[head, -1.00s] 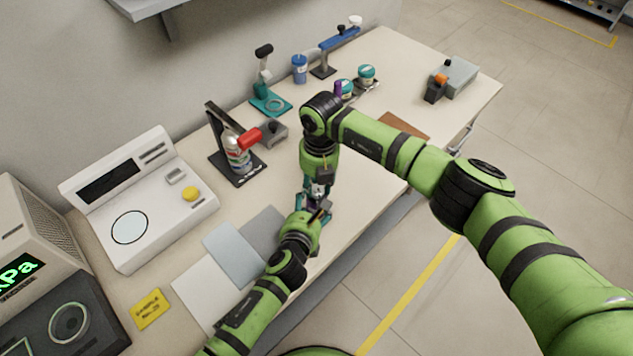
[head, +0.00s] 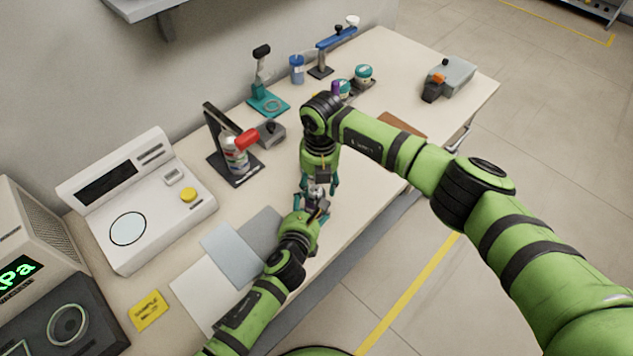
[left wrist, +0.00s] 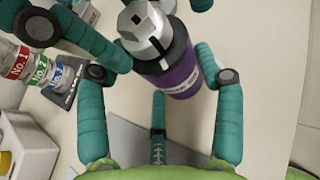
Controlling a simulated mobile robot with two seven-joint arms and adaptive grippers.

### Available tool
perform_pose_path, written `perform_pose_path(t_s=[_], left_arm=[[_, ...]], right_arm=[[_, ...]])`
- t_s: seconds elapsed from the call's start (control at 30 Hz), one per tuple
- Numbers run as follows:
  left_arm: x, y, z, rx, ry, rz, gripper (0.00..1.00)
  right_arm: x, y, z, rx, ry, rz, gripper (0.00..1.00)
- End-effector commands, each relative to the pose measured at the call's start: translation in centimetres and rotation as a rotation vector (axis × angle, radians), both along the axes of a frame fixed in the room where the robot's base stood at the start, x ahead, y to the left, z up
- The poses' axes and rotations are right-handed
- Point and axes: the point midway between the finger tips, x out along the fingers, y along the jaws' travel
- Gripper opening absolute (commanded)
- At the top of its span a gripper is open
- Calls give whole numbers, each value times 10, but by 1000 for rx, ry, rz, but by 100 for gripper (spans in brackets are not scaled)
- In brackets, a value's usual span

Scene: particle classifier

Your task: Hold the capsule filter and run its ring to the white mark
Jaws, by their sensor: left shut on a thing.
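The capsule filter (left wrist: 182,78) has a purple body with a pale label and a grey faceted ring (left wrist: 148,30) at its top, with dark lines on it. It is tilted in the left wrist view. My left gripper (left wrist: 165,62) is shut on the filter body, its teal fingers on either side. In the head view my left gripper (head: 311,206) is below my right gripper (head: 318,186), and the filter is mostly hidden between them. Right gripper fingers come in near the ring; whether they touch it is unclear.
A white device (head: 140,205) with a yellow button is further left. Flat grey sheets (head: 232,255) lie by my left arm. A teal stand (head: 268,101) is behind.

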Motion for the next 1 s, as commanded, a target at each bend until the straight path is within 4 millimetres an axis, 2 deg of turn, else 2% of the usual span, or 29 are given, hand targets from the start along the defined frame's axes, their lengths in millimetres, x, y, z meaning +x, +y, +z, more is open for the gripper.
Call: perform_pose_path(t_s=[0.03,0.27,0.7,1.0], left_arm=[[-4,3,-8,11,15,2,9],[-4,2,-8,11,14,1,9],[-4,2,-7,11,14,0,9],[-4,1,-7,11,13,0,9]], right_arm=[[-1,2,0,5,1,3,57],[-1,4,10,9,-1,5,57],[-1,-2,71,3,-3,1,57],[-2,-3,81,1,-2,1,57]])
